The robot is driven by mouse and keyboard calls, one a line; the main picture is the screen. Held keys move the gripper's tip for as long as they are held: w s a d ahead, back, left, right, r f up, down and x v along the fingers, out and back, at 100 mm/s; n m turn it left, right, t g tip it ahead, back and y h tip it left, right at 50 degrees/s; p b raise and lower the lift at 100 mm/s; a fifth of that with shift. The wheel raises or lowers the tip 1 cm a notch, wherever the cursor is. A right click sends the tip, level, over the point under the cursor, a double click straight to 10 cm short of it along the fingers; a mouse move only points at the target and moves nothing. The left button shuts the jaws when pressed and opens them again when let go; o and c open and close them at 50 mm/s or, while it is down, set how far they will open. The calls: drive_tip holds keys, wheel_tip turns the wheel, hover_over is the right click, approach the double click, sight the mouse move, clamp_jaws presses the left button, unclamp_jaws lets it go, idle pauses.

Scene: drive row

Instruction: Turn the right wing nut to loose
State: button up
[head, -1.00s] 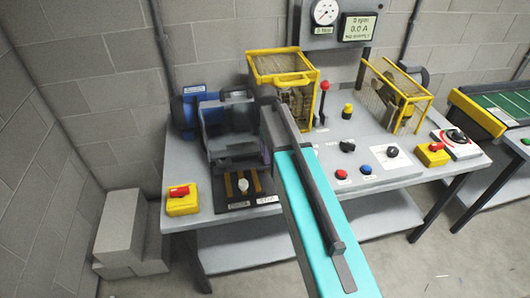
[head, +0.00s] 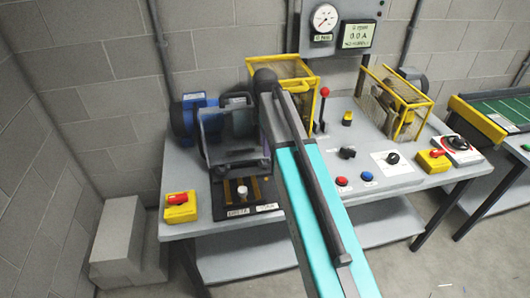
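I cannot make out the right wing nut in the head view. The blue motor (head: 183,117) and a grey guarded unit (head: 213,150) stand at the bench's left end. In front of them lies a black plate (head: 225,208) with brass-coloured strips, a pale knob (head: 242,192) and two small labels. My teal and grey arm crosses the bench from the lower right and covers the area just right of this unit. I cannot make out my gripper or its fingers; the arm or the unit may hide them.
Yellow-framed cages (head: 421,121) stand on the grey bench (head: 310,187). A red-topped lever (head: 324,92), coloured buttons and yellow switch boxes (head: 180,212) are near. Grey blocks (head: 118,240) sit on the floor at left.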

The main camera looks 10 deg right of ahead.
wheel_tip(320, 180, up, 6)
drive_tip(key=b, duration=0.1)
drive_tip(key=shift+r, duration=0.25)
idle(0.4)
